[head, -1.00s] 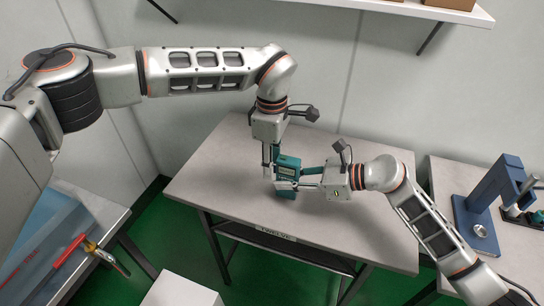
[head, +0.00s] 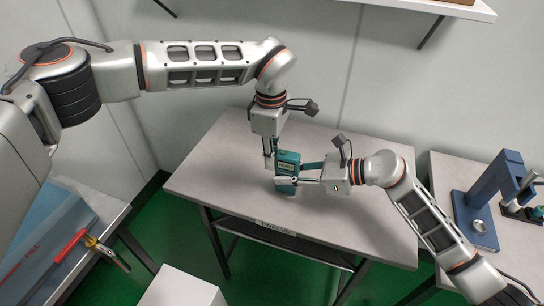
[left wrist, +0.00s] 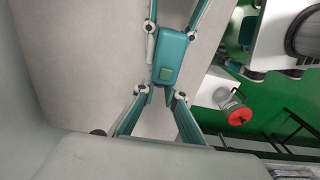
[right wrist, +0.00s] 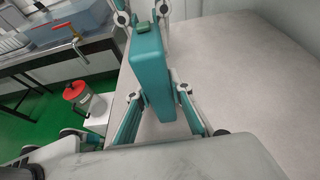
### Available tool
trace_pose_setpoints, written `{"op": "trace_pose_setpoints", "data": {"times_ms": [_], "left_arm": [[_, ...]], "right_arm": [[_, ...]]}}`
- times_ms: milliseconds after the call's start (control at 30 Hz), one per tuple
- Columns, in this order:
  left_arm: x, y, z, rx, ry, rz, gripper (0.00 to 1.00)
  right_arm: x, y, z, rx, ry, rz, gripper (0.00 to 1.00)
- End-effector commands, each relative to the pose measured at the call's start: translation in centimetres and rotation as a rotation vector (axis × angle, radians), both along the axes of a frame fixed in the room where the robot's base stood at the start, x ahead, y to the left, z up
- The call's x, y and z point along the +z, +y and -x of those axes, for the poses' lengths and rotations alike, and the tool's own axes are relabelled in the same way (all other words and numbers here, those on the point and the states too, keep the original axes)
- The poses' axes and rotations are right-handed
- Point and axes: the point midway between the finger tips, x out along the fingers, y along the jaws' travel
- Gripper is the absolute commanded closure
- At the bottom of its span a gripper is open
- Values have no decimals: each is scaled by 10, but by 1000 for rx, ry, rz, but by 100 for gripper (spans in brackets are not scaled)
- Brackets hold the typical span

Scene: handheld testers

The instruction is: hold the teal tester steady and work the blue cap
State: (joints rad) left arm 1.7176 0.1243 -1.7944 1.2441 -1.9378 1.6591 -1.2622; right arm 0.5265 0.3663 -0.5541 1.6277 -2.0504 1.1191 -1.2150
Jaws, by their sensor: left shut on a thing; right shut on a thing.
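The teal tester (head: 288,159) is between my two grippers over the middle of the table (head: 220,180). My left gripper (head: 275,168) comes down from above and is shut on it. In the left wrist view the teal body (left wrist: 171,60) sits between the fingers, with a green button on its face. My right gripper (head: 298,181) reaches in from the right and is also shut on the tester; its body (right wrist: 150,75) fills the space between the fingers in the right wrist view.
A blue press (head: 478,206) stands on the right-hand table. A white block (head: 182,288) is in front, and a shelf (head: 430,8) is on the back wall. The table around the tester is bare.

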Motion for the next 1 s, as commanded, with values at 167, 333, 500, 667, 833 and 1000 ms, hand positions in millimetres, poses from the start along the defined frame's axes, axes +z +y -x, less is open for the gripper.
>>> {"op": "trace_pose_setpoints", "data": {"times_ms": [167,333,500,667,833,1000], "left_arm": [[0,8,-3,3,-2,-3,100],[0,14,-5,4,-2,-3,100],[0,20,-7,4,-2,-3,100],[0,25,-8,3,-2,-3,100],[0,31,-10,3,-3,-2,100],[0,37,-12,3,-2,-1,100]], "right_arm": [[-1,-2,-1,-3,-1,2,100],[0,-1,-1,-2,0,2,100],[-1,-1,-1,-2,0,2,100],[0,-1,-1,-2,0,2,100],[-1,-1,-1,-1,0,1,100],[-1,-1,0,-1,1,1,100]]}}
